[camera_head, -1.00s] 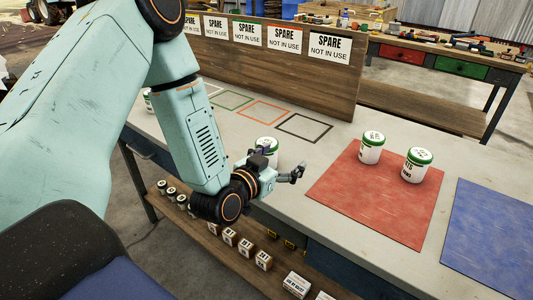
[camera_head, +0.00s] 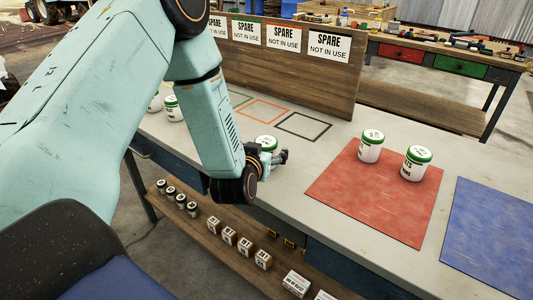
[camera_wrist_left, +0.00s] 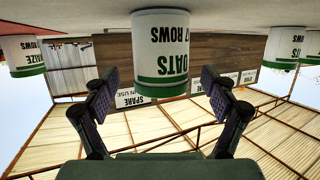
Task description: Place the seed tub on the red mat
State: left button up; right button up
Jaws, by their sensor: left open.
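A white seed tub with a green-rimmed lid (camera_head: 265,141) stands on the bench left of the red mat (camera_head: 370,205). My left gripper (camera_head: 277,158) is low at the bench's front edge, right by this tub and partly covering it. In the left wrist view, which is upside down, the tub (camera_wrist_left: 160,50) reads "OATS" and "7 ROWS". It stands between the spread, open fingers, with gaps on both sides. Two similar tubs, one at the left (camera_head: 370,146) and one at the right (camera_head: 417,163), stand upright on the mat's back part. My right gripper is not in view.
Two more tubs (camera_head: 173,108) stand farther left, partly behind my arm. A blue mat (camera_head: 490,235) lies right of the red mat. Empty outlined squares (camera_head: 303,126) lie behind the tub, before a wooden board (camera_head: 290,70) with "SPARE" signs. The red mat's front is clear.

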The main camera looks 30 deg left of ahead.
pick_arm(q)
jog(key=shift+x, duration=1.2)
jog(key=shift+c, duration=0.3)
jog(key=c, duration=1.4)
